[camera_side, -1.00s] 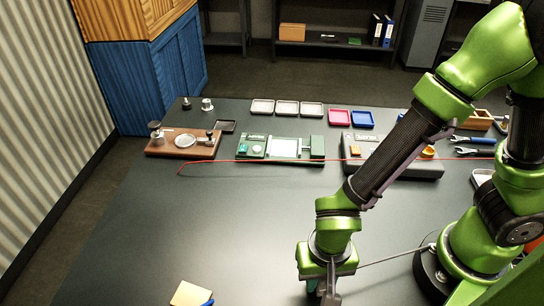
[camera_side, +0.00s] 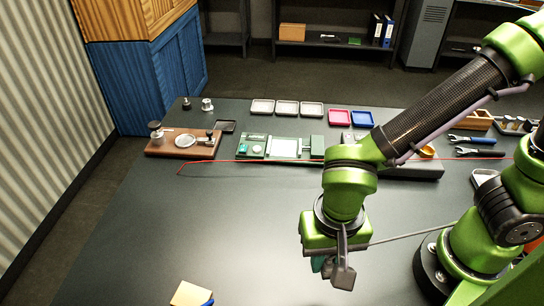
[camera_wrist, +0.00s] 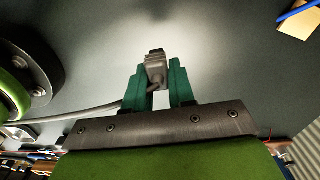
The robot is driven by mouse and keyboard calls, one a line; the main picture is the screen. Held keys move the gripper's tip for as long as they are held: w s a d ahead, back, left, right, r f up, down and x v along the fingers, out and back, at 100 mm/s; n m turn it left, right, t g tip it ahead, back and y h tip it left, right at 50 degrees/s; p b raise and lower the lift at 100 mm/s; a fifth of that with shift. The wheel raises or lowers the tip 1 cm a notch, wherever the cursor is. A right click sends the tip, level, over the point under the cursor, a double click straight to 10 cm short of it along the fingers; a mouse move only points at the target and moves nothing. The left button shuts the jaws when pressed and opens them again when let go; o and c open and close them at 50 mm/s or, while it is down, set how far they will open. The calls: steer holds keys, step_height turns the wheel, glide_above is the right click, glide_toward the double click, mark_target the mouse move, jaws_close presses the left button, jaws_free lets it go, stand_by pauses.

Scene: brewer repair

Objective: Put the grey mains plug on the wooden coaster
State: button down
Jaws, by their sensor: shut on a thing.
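My gripper (camera_side: 328,267) is shut on the grey mains plug (camera_side: 343,274) and holds it above the near part of the dark table. The wrist view shows the plug (camera_wrist: 155,68) between the two green fingers of my gripper (camera_wrist: 163,80), with its grey cable running off to the left. A pale tan square, which looks like the wooden coaster (camera_side: 190,294), lies at the bottom edge of the side view, left of my gripper. It also shows in the top right corner of the wrist view (camera_wrist: 299,22), apart from the plug.
A blue pen-like thing (camera_side: 208,303) lies beside the tan square. The plug's grey cable (camera_side: 400,237) stretches right towards my base. A red wire (camera_side: 290,161) crosses the table farther back, near a green fixture (camera_side: 281,148) and a brown board (camera_side: 185,144). The table between is clear.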

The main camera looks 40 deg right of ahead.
steer(key=shift+m, duration=0.9)
steer(key=a+f, duration=0.1)
steer(key=w+a+f, duration=0.2)
steer(key=a, duration=0.1)
steer(key=shift+w, duration=0.25)
glide_above(208, 294)
steer(key=shift+f, duration=2.4)
steer(key=shift+f, duration=0.1)
steer(key=c, duration=1)
jaws_free()
steer(key=shift+o, duration=0.2)
